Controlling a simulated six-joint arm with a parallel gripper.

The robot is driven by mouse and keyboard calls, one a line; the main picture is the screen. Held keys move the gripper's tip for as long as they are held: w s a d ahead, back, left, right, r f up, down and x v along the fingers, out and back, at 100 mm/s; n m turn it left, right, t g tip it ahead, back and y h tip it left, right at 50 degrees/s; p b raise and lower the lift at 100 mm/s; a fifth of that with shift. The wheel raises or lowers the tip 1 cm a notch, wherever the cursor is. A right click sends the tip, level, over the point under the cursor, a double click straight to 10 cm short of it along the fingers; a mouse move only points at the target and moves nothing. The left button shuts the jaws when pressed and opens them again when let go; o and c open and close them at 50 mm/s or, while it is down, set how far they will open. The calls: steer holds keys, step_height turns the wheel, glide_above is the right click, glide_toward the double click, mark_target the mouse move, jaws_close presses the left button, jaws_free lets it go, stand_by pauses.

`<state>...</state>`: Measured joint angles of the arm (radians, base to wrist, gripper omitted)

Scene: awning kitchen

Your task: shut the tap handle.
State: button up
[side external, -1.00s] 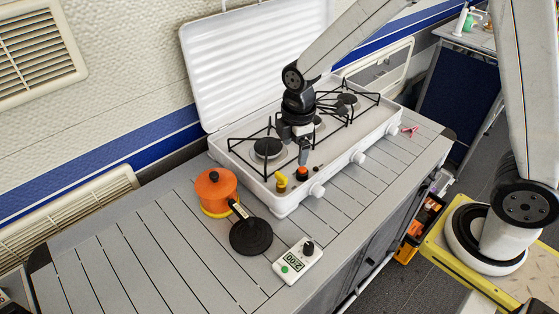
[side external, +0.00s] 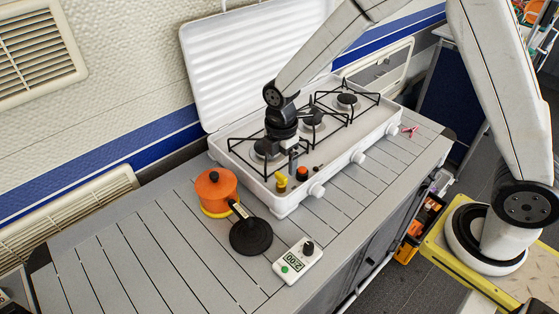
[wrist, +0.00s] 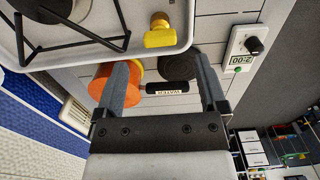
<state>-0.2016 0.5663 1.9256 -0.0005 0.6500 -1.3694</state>
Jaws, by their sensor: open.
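The yellow tap handle (side external: 281,186) is at the front left corner of the white camping stove (side external: 300,208). In the wrist view the handle (wrist: 160,39) lies crosswise just beyond my fingertips, beside a brass-coloured fitting (wrist: 159,19). My gripper (side external: 293,161) is above the stove's left end, close to the handle and a little behind it. In the wrist view my gripper (wrist: 163,62) has its two fingers spread, with nothing held between them. The handle appears apart from both fingers.
An orange pot (side external: 215,188), a black round pan-like item (side external: 251,237) and a white timer (side external: 298,261) stand on the slatted table (side external: 130,245). Black pan supports (side external: 347,98) rise from the stove. The raised white lid (side external: 250,55) stands behind it. A small orange knob (side external: 302,173) is near the handle.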

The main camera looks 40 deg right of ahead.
mark_target(281, 175)
steer(key=shift+f, duration=2.4)
steer(key=shift+c, duration=0.2)
jaws_close()
